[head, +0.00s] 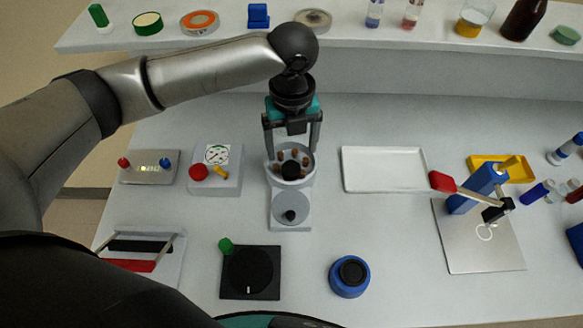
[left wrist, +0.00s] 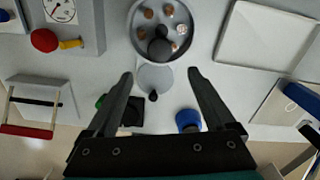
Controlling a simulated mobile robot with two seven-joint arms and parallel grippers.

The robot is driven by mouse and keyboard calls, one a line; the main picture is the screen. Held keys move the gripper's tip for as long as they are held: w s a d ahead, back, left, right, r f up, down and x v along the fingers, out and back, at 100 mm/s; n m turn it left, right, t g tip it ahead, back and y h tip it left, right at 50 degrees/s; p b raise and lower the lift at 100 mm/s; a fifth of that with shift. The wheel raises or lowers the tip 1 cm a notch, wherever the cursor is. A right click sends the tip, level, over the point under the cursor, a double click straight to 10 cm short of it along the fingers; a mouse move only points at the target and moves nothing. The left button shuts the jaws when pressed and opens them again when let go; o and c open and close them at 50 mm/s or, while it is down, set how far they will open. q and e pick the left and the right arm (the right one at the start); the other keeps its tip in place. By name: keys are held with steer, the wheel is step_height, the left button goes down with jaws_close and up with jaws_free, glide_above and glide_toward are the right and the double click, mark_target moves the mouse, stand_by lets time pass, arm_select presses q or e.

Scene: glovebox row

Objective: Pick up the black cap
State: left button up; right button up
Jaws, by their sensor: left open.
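A small black piece (head: 290,171), which looks like the black cap, sits in a round grey dish (head: 271,178) among several brown pieces. It shows in the left wrist view as a dark rounded piece (left wrist: 159,48) near the dish's near rim. My left gripper (head: 291,148) points down over the dish, its fingers apart with nothing between them. In the left wrist view the open fingertips (left wrist: 160,73) frame the area just below the dish. Contact with the dish cannot be told. My right gripper is not in view.
The dish is on a grey stand (head: 291,225) with a black knob. A white tray (head: 385,188) is to the right, and a gauge box (head: 232,183) with a red knob to the left. A blue jar (head: 350,290) and a black square plate (head: 262,290) are nearer. A shelf (head: 240,45) runs behind.

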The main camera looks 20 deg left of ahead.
mark_target(291, 170)
arm_select(q)
steer(key=f, duration=0.5)
steer(key=f+b, duration=0.1)
steer(key=f, duration=0.2)
steer(key=shift+w+a+f, duration=0.15)
steer(key=shift+w+f, duration=0.1)
steer(key=shift+c, duration=0.4)
jaws_close()
